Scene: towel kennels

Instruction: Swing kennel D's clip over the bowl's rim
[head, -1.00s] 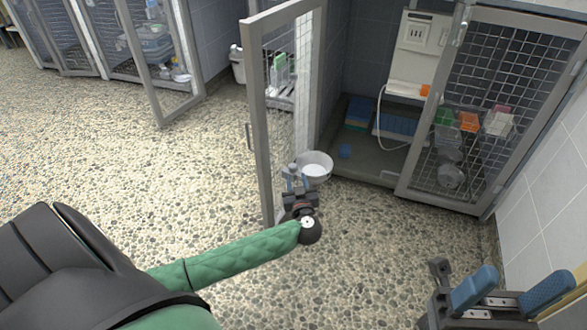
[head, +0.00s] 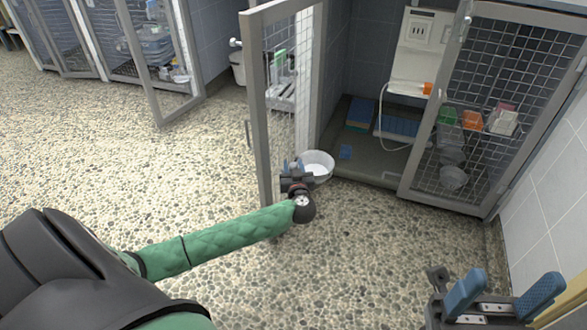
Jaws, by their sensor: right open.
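A pale round bowl (head: 319,164) sits at the lower inner edge of the open mesh door (head: 282,110). Its clip is too small or hidden to make out, and no kennel letter is readable. My right gripper (head: 503,293) is open and empty at the lower right, well away from the bowl.
The kennel behind has a grey floor (head: 372,168), blue items and a hanging white cord. A second mesh door (head: 480,110) stands at the right with small boxes behind it. A tiled wall (head: 545,190) bounds the right. The pebbled floor (head: 130,185) is clear at left.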

